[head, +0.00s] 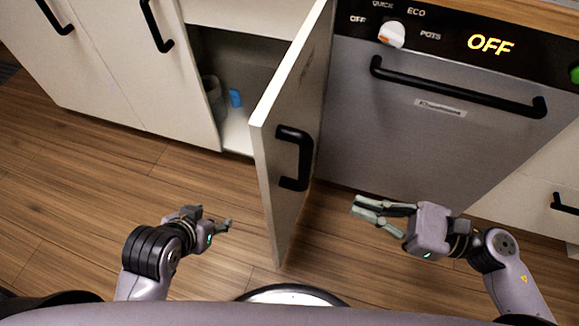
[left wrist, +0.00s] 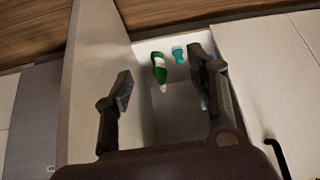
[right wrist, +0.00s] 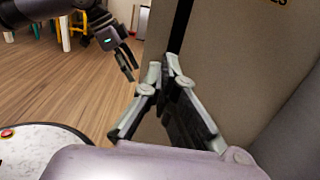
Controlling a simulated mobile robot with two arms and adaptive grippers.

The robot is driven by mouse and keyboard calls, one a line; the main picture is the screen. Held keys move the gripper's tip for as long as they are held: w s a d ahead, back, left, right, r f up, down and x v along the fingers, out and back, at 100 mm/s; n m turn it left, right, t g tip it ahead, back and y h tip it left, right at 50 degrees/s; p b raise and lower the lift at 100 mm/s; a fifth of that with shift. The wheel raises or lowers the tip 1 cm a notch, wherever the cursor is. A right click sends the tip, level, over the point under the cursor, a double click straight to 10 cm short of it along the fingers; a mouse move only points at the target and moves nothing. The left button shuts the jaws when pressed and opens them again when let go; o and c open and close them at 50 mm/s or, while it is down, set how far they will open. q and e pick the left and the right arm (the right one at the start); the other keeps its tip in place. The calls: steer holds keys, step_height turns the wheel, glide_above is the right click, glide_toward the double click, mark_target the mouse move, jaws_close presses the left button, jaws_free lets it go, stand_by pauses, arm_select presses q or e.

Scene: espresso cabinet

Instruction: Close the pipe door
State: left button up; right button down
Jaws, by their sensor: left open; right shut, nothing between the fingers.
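The pipe door (head: 297,110) is a cream cabinet door standing wide open, sticking out from the cabinet beside the dishwasher. Its black handle (head: 294,158) is on the face turned right. My left gripper (head: 229,226) is open and empty, left of the door on its inner side, apart from it. In the left wrist view the door (left wrist: 95,65) is at left of the open fingers (left wrist: 160,85). My right gripper (head: 358,206) is shut and empty, right of the door and handle. In the right wrist view a beige panel (right wrist: 225,65) is behind its fingertips (right wrist: 163,68).
The open cabinet (head: 235,62) holds a blue item (head: 235,98); a green bottle (left wrist: 159,70) and a teal one (left wrist: 178,55) show in the left wrist view. The dishwasher (head: 420,140) with a bar handle is right of the door. Wooden floor (head: 90,165) is clear at left.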

arm_select(q)
steer(key=s+a+f+g, duration=0.1)
steer(key=s+g, duration=0.2)
steer(key=s, duration=0.3)
steer(key=shift+s+a+f+y+p, duration=0.2)
steer(key=shift+a+f+y+p, duration=0.15)
steer(key=shift+a+y+p, duration=0.1)
arm_select(e)
glide_toward(275, 187)
steer(key=x, duration=0.7)
steer(key=shift+s+a+r, duration=0.15)
steer(key=shift+a, duration=0.05)
